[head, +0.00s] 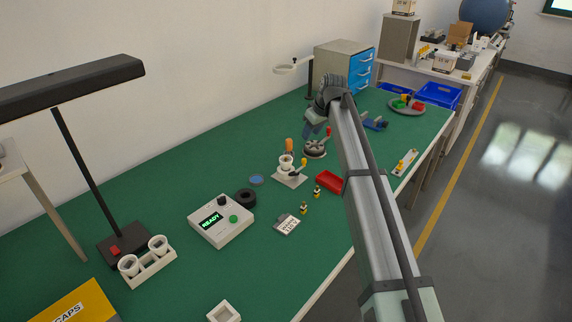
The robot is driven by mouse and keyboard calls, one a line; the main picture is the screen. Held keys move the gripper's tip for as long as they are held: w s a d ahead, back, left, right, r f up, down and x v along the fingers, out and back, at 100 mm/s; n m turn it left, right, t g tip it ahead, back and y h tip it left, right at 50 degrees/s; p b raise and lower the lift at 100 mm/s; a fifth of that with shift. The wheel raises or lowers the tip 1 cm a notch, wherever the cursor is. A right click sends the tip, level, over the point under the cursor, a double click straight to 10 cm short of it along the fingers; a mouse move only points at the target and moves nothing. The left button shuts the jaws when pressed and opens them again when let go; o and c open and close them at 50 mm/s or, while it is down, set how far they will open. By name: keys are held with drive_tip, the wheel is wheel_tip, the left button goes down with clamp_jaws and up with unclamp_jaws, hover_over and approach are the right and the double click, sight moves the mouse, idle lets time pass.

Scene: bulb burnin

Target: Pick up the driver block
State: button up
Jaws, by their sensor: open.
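No label marks the driver block readably. Two small yellow-and-dark upright pieces, which may be driver blocks, stand on the green bench: one nearer (304,208) and one farther (317,192). They are too small to identify surely. My gripper (312,133) is open, beyond them at the bench's middle-back. The fingertips are small and partly hidden by my arm. I see nothing held between them.
A white box reading READY (222,220), a black ring (246,197), a labelled tag (287,224) and a red tray (331,181) lie nearby. A white stand (290,179) holds a cup. A black lamp (124,245) stands left.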

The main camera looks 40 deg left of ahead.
drive_tip(key=n+g, duration=0.2)
approach(287, 157)
drive_tip(key=shift+x, duration=3.65)
drive_tip(key=shift+s+a+f, duration=0.25)
drive_tip(key=shift+a+f, duration=0.05)
drive_tip(key=shift+f, duration=0.4)
drive_tip(key=shift+c, duration=0.4)
clamp_jaws()
drive_tip(key=shift+w+f, duration=0.1)
drive_tip(key=shift+f, duration=0.05)
